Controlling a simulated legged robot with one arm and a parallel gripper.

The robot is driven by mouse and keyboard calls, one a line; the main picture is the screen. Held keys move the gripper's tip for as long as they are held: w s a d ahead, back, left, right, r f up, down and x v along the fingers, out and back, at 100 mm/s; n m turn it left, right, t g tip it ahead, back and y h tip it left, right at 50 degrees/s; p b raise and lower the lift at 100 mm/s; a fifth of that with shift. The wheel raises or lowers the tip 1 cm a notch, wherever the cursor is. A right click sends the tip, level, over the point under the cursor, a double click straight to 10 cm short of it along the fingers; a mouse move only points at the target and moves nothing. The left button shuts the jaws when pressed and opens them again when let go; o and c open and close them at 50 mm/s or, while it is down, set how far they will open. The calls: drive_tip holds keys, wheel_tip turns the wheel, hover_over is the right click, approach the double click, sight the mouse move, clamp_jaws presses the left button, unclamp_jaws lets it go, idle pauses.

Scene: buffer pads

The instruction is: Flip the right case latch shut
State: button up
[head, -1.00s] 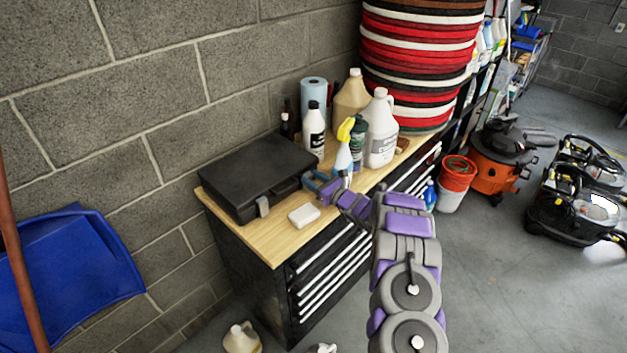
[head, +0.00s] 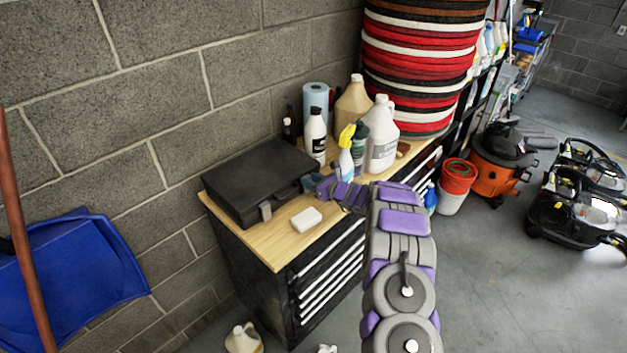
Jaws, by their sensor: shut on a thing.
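A black case (head: 258,178) lies with its lid down on the wooden top of the tool cabinet, against the block wall. A grey latch (head: 265,211) shows on its front face towards the left. My gripper (head: 318,184) is at the right end of the case's front, beside the right latch area. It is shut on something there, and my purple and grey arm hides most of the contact. The right latch itself is hidden or too small to make out.
A white block (head: 306,217) lies on the wooden top (head: 276,245) in front of the case. A yellow-topped spray bottle (head: 346,150), a black-capped white bottle (head: 315,135) and jugs (head: 382,135) stand just behind my gripper. Stacked pads (head: 420,60) rise behind them.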

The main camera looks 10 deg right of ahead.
drive_tip(key=o, duration=1)
drive_tip(key=shift+w, duration=0.1)
drive_tip(key=shift+o, duration=0.2)
drive_tip(key=v, duration=1.7)
drive_tip(key=shift+d, duration=0.2)
